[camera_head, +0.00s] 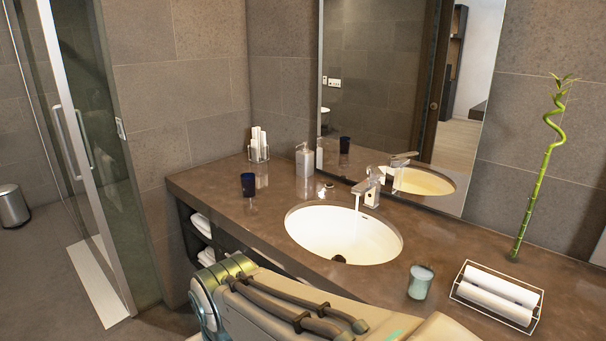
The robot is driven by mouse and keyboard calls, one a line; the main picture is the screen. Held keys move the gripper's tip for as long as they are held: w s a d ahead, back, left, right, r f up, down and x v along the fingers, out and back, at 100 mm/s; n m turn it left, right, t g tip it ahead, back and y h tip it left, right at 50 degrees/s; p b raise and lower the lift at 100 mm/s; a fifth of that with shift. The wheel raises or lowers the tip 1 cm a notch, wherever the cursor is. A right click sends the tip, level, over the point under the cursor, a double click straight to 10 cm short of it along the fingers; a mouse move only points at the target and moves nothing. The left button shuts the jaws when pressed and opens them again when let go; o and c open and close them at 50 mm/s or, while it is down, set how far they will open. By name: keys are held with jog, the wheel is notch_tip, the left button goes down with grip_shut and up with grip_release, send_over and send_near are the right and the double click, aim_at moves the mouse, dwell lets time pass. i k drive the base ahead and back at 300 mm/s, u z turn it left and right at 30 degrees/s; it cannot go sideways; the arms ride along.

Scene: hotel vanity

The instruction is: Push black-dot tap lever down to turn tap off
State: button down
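The chrome tap (368,192) stands at the back rim of the white oval sink (320,222). Its lever (374,173) is on top of the tap body; its exact angle is hard to tell at this size. I cannot make out the black dot. A thin stream of water (356,202) falls from the spout into the basin. The tap and sink are also reflected in the mirror (385,65). My arm crosses the bottom of the view in front of the counter. My gripper is not in view.
A teal glass (420,282), a rack of rolled towels (497,293) and a bamboo stalk (537,185) stand right.

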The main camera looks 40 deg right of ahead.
aim_at(376, 169)
jog(key=z, duration=0.3)
jog(key=i, duration=0.9)
jog(key=z, duration=1.3)
jog(key=i, duration=0.45)
jog(key=z, duration=0.35)
